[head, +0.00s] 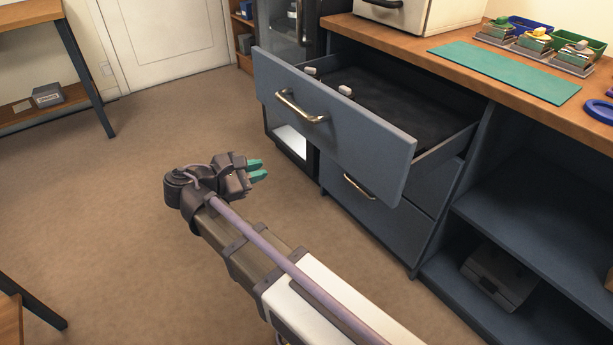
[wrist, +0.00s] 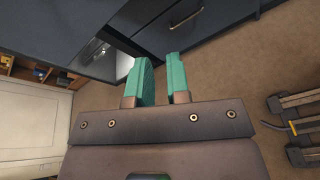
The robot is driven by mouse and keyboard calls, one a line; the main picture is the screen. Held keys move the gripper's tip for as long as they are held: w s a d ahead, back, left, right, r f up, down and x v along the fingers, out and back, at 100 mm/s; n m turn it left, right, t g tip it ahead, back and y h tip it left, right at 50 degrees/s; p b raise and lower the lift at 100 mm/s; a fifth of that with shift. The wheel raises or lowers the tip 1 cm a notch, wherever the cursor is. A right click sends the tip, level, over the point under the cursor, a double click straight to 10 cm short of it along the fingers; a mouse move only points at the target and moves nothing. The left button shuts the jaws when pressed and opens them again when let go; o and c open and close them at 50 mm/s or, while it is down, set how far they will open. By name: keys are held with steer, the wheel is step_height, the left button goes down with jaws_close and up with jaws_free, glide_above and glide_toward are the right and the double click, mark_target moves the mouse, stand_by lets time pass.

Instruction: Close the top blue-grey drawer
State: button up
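The top blue-grey drawer (head: 335,128) is pulled well out from under the wooden worktop in the head view. Its front carries a brass bar handle (head: 301,107), and small pale objects (head: 345,90) lie inside near the front. My gripper (head: 257,171) is in front of the drawer and lower, left of the cabinet, not touching it. Its two teal fingers also show in the wrist view (wrist: 161,80), parted with nothing between them. The lower drawer (head: 375,205) is shut, with its own handle (head: 358,187).
A glass-doored cabinet (head: 288,135) stands left of the drawers. The worktop (head: 465,55) holds a green mat (head: 505,71) and several small trays. Open shelves (head: 535,215) hold a grey box (head: 499,275). The brown floor (head: 140,260) on the left is clear.

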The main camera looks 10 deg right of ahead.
mark_target(307, 128)
steer(key=r+n+h, duration=0.1)
steer(key=r, duration=0.1)
steer(key=r+n+h+p, duration=0.1)
steer(key=r+n+h, duration=0.1)
steer(key=r+n, duration=0.1)
steer(key=shift+w+d+r+t+p, duration=0.25)
steer(key=shift+w+r+t+p, duration=0.05)
steer(key=shift+w+r+p, duration=0.1)
jaws_close()
steer(key=shift+n, duration=0.5)
steer(key=x, duration=1.4)
steer(key=shift+d, duration=0.1)
